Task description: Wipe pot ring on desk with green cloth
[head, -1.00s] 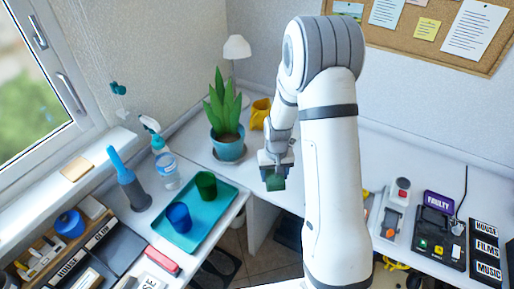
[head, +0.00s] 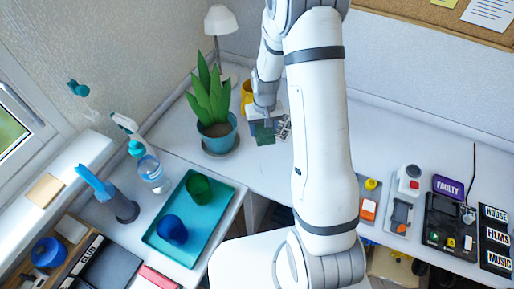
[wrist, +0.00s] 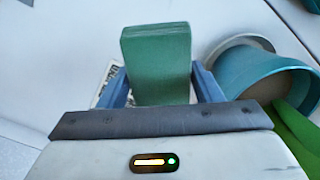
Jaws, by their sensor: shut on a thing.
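My gripper (head: 262,118) is shut on the green cloth (head: 265,134), a thick folded block. In the wrist view the cloth (wrist: 157,62) stands between the two blue fingers. It is over the desk (head: 300,165), to the right of the potted plant; I cannot tell whether it touches the desk. The teal pot (head: 217,136) stands on a dark saucer and also shows at the right of the wrist view (wrist: 255,75), close to my gripper. I cannot make out a pot ring on the desk; the gripper and cloth may hide it.
A yellow mug (head: 247,97) and a white lamp (head: 220,22) stand behind the plant. A printed card (head: 284,127) lies beside the cloth. A teal tray (head: 195,240) with a green and a blue cup is at front left. Devices stand at right.

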